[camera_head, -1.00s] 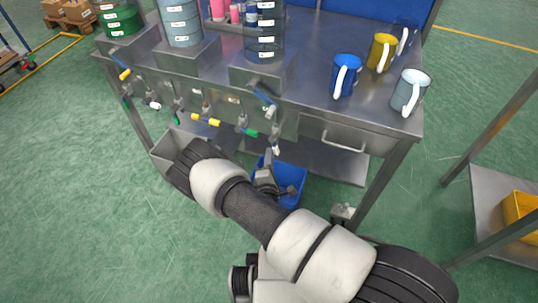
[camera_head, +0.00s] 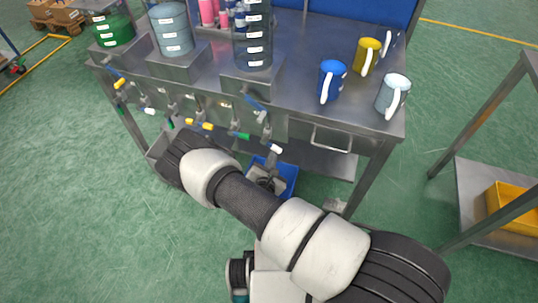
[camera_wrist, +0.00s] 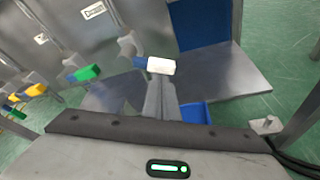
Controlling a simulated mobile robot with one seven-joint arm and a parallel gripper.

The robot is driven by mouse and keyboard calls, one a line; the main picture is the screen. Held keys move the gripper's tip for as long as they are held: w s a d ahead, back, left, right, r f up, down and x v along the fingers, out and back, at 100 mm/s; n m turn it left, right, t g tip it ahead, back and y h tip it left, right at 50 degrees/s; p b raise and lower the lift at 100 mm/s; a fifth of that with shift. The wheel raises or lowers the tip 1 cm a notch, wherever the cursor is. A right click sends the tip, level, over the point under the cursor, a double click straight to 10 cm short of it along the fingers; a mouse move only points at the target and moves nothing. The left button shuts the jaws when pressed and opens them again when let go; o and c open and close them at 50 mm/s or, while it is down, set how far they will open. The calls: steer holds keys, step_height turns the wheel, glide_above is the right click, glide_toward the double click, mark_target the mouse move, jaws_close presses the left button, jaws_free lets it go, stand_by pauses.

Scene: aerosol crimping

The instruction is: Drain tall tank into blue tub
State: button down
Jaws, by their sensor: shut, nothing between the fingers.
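The tall tank (camera_head: 257,45), a dark see-through cylinder with several white labels, stands on a steel block on the bench. Below it on the bench front is a blue-handled valve (camera_head: 255,103). Lower is a valve with a white-tipped lever (camera_head: 275,148), which shows large in the wrist view (camera_wrist: 161,65) with a blue part at its left. The blue tub (camera_head: 288,175) is under the bench, partly hidden by my gripper. My gripper (camera_head: 271,160) is shut and empty just below the white tip; in the wrist view its fingertips (camera_wrist: 160,82) overlap the lever's underside, contact unclear.
Green (camera_head: 240,135) and yellow (camera_head: 199,124) valve levers are to the left. A blue mug (camera_head: 331,82), a yellow mug (camera_head: 367,56) and a pale mug (camera_head: 392,95) stand on the bench. A drawer handle (camera_head: 331,138) and bench leg (camera_head: 369,178) are at right.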

steer(key=r+n, duration=0.1)
steer(key=d+r+n+h+p, duration=0.1)
steer(key=shift+s+n+g, duration=0.15)
steer(key=shift+n+g, duration=0.25)
steer(key=shift+d+r+h+p, duration=0.1)
steer(key=shift+r+h+p, duration=0.1)
steer(key=shift+h+p, duration=0.1)
steer(key=shift+r, duration=0.1)
stand_by(0.3)
